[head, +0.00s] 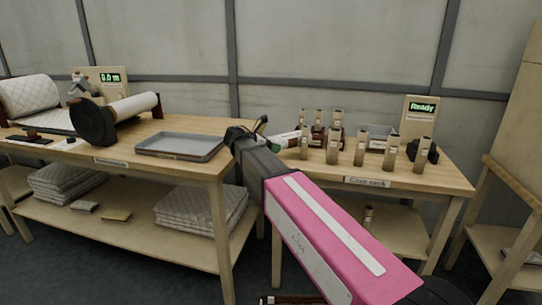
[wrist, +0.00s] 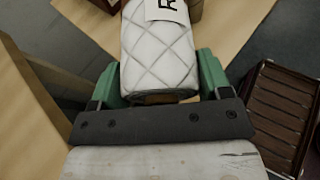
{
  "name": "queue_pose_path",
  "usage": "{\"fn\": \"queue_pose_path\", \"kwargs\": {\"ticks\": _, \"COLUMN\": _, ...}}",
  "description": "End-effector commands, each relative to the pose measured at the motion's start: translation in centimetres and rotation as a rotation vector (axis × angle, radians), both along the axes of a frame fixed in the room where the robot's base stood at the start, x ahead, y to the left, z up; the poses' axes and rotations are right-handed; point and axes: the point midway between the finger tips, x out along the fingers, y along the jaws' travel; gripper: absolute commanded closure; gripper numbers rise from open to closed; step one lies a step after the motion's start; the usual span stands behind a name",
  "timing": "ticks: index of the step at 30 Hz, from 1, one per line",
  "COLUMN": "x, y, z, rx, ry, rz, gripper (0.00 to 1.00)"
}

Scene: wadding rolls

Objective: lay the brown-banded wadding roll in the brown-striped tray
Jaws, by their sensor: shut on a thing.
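My gripper (wrist: 157,78) is shut on a white quilted wadding roll (wrist: 160,50), with a green finger on each side. A white label with dark lettering shows on the roll, and a brown part shows at its near end. I cannot make out its band. In the head view my gripper (head: 258,133) is at the gap between the two tables, and my arm hides most of the held roll. A dark brown slatted tray (wrist: 283,112) is at the right of the wrist view, apart from the roll; I cannot clearly tell its stripe.
The left table holds a grey metal tray (head: 180,146) and a winding stand with a white roll (head: 132,106). The right table, labelled Core rack (head: 367,182), carries several upright cylinders close to my gripper. Folded quilted stacks (head: 200,205) lie on the lower shelf.

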Motion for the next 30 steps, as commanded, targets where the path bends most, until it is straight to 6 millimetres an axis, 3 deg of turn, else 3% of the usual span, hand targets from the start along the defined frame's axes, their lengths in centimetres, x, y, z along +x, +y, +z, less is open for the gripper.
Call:
{"fn": "queue_pose_path", "kwargs": {"ticks": 5, "x": 0.0, "y": 0.0, "z": -0.8, "rx": 0.000, "ry": 0.001, "rz": 0.000, "gripper": 0.53}}
{"fn": "queue_pose_path", "kwargs": {"ticks": 14, "x": 0.0, "y": 0.0, "z": -4.1, "rx": -0.001, "ry": 0.002, "rz": 0.001, "gripper": 0.53}}
{"fn": "queue_pose_path", "kwargs": {"ticks": 26, "x": 0.0, "y": 0.0, "z": -4.6, "rx": -0.001, "ry": 0.000, "rz": 0.000, "gripper": 0.53}}
{"fn": "queue_pose_path", "kwargs": {"ticks": 27, "x": 0.0, "y": 0.0, "z": -4.5, "rx": 0.000, "ry": 0.000, "rz": 0.000, "gripper": 0.16}}
{"fn": "queue_pose_path", "kwargs": {"ticks": 28, "x": 0.0, "y": 0.0, "z": -4.5, "rx": 0.000, "ry": 0.000, "rz": 0.000, "gripper": 0.06}}
{"fn": "queue_pose_path", "kwargs": {"ticks": 30, "x": 0.0, "y": 0.0, "z": -4.5, "rx": 0.000, "ry": 0.000, "rz": 0.000, "gripper": 0.03}}
